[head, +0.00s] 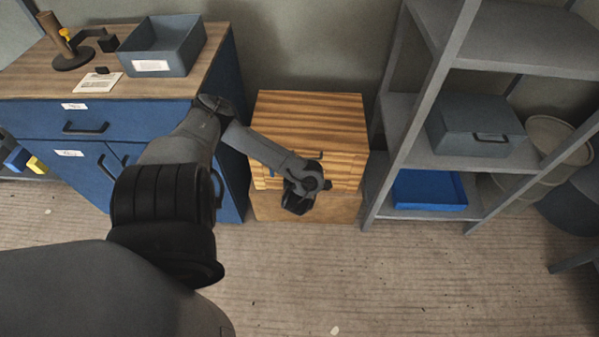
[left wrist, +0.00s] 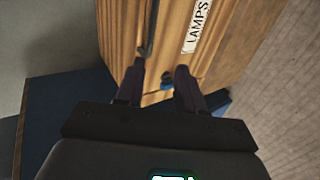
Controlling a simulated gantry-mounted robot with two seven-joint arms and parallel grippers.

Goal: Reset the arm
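My left arm comes in from the left in the head view and reaches across to a striped wooden box (head: 312,120). My left gripper (head: 298,204) is in front of the box's front face, pointing down. In the left wrist view the two fingers of the left gripper (left wrist: 158,82) stand apart with a gap between them, and nothing is clearly held. The wooden box (left wrist: 230,25) fills the view beyond them, with a "LAMPS" label (left wrist: 196,25). A small blue and dark spot shows in the gap; I cannot tell what it is. My right gripper is not in view.
A blue cabinet (head: 70,160) with a wooden top stands at the left, carrying a grey bin (head: 160,62). A grey shelf rack at the right holds a grey lidded box (head: 475,140) and a blue tray (head: 428,197).

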